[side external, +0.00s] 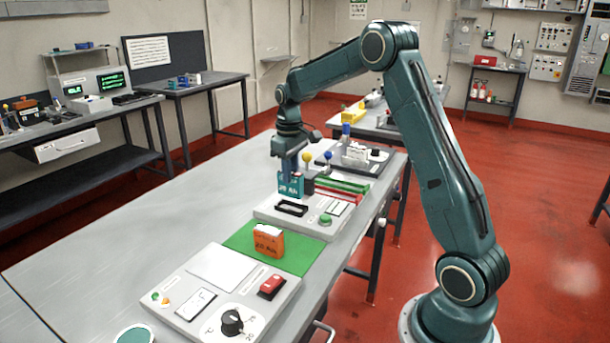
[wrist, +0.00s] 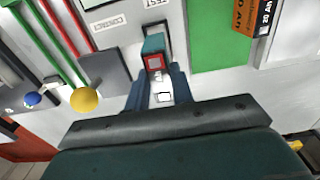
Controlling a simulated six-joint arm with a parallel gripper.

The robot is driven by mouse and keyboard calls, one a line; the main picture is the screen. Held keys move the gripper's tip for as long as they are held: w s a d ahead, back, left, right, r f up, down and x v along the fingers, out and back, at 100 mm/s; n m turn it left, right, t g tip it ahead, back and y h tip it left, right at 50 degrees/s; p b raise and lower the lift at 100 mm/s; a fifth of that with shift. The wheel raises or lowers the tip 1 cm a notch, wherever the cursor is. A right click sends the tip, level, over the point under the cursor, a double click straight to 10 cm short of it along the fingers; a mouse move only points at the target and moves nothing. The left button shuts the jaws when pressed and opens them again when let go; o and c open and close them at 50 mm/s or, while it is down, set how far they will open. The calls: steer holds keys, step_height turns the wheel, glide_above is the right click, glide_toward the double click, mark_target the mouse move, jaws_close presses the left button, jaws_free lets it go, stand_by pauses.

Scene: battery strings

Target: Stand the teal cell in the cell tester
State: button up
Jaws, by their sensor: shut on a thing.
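The teal cell (side external: 290,186) is upright in my gripper (side external: 290,170) in the side external view. My gripper is shut on its upper part. The cell hangs over the pale grey cell tester (side external: 268,215), just behind its black-rimmed slot (side external: 291,208); I cannot tell the exact gap below the cell. In the wrist view the teal cell (wrist: 152,43) shows between my fingertips (wrist: 153,72), with a red-framed end facing the camera. A label reading TEST is partly visible beside it. The cell's lower end is hidden in the wrist view.
An orange cell (side external: 269,242) stands on a green mat (side external: 294,255) in front of the tester. A grey unit with a black knob (side external: 232,322) and red switch (side external: 272,285) is nearer.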

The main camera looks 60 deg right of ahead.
mark_target(291, 186)
steer(key=shift+f, duration=2.3)
steer(key=shift+f, duration=0.2)
steer(key=o, duration=1.1)
steer(key=shift+c, duration=0.2)
steer(key=shift+r, duration=0.15)
step_height(291, 186, up, 12)
steer(key=shift+r, duration=0.8)
